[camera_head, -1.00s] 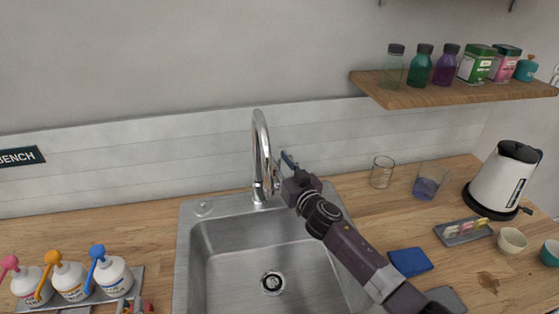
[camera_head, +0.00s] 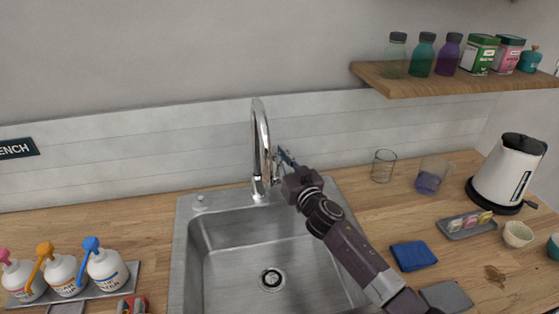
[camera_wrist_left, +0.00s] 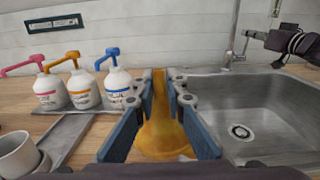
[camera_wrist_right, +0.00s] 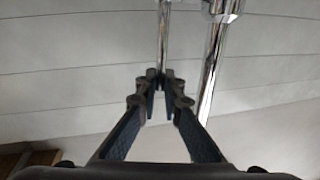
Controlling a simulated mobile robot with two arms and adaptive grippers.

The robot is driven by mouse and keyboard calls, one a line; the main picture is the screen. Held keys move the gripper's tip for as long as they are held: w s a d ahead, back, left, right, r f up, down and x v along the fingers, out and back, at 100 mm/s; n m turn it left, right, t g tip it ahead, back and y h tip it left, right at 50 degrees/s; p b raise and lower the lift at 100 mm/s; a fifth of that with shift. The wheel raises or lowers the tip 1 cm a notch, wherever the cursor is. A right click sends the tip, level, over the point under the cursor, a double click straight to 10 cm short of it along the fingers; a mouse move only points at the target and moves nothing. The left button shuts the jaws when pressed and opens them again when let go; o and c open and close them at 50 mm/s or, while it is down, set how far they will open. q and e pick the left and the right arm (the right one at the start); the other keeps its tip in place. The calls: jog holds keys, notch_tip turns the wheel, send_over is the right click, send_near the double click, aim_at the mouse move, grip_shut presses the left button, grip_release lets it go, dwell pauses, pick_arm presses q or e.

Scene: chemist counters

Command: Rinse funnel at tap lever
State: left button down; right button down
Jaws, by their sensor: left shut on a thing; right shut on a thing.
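My left gripper (camera_wrist_left: 160,95) is shut on an amber, see-through funnel (camera_wrist_left: 163,133). The funnel's stem stands up between the fingers and its wider part is below. They are left of the steel sink (camera_wrist_left: 230,148), and I cannot make them out in the head view. The chrome tap (camera_head: 262,140) rises at the back of the sink. My right gripper (camera_head: 287,160) is at the tap's right side. In the right wrist view its fingertips (camera_wrist_right: 161,82) are shut on the thin chrome tap lever (camera_wrist_right: 163,40), beside the thicker tap pipe (camera_wrist_right: 214,60). No water shows.
Several pump bottles (camera_head: 105,268) stand on a tray left of the sink. A white cup (camera_wrist_left: 18,155) is near them. Right of the sink are a blue cloth (camera_head: 413,256), glass beakers (camera_head: 383,166) and a kettle (camera_head: 507,172). The sink basin is empty.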

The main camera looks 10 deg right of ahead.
jog(key=shift+s+f+b, duration=0.25)
jog(key=shift+f+b, duration=0.05)
jog(key=shift+b, duration=0.5)
pick_arm(q)
notch_tip(320, 180, down, 3)
jog(key=shift+f, duration=0.15)
pick_arm(e)
jog(key=shift+r+t, duration=0.2)
jog(key=shift+t, duration=0.1)
jog(key=shift+s, duration=0.1)
jog(key=c, duration=2.1)
grip_release()
jog(key=shift+r, duration=0.1)
pick_arm(q)
jog(key=shift+a, duration=0.1)
pick_arm(e)
jog(key=v, duration=1.2)
